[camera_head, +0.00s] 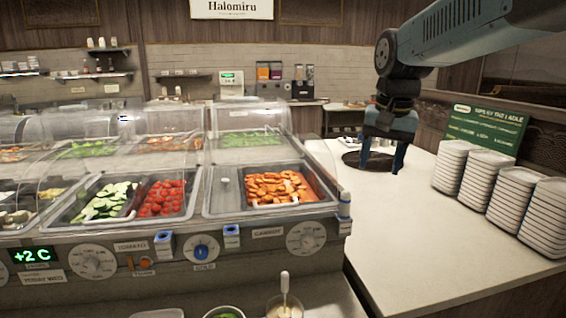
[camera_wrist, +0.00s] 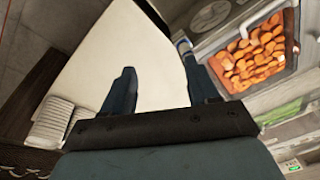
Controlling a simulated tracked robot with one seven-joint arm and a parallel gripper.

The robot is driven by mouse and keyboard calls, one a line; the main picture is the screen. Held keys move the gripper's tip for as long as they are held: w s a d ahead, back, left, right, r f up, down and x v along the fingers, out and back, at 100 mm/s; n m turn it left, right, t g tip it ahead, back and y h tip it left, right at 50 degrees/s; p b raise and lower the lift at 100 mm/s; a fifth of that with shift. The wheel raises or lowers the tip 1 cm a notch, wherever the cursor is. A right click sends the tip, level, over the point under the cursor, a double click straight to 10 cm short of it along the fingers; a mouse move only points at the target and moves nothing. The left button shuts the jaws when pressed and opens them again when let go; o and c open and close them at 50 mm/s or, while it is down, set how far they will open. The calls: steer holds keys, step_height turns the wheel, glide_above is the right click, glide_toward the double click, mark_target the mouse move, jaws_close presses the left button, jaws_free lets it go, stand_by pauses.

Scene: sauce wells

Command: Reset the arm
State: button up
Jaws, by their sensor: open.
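My gripper (camera_head: 381,163) hangs from my arm at the upper right in the head view, fingers pointing down over the white counter (camera_head: 400,235). A dark round opening or plate (camera_head: 352,160) shows behind the fingers. In the wrist view my gripper (camera_wrist: 162,90) has its two fingers spread wide, with only the bare counter (camera_wrist: 125,50) between them. It is open and holds nothing. I cannot tell its exact height above the counter.
Several stacks of white plates (camera_head: 500,200) and a green sign (camera_head: 485,125) stand at the right. The sauce bar holds carrots (camera_head: 282,188), tomatoes (camera_head: 163,198) and cucumbers (camera_head: 108,203) under clear guards. A small cup with a utensil (camera_head: 285,305) is at the front. The middle counter is free.

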steer(key=s+d+f+n+t, duration=0.1)
steer(key=s+f+n, duration=0.1)
steer(key=s, duration=0.5)
steer(key=s+d+f+n+t, duration=0.1)
steer(key=s+d+f+t, duration=0.1)
steer(key=s, duration=0.4)
steer(key=shift+s+f+n, duration=0.35)
steer(key=shift+f+n, duration=0.05)
steer(key=shift+f, duration=0.45)
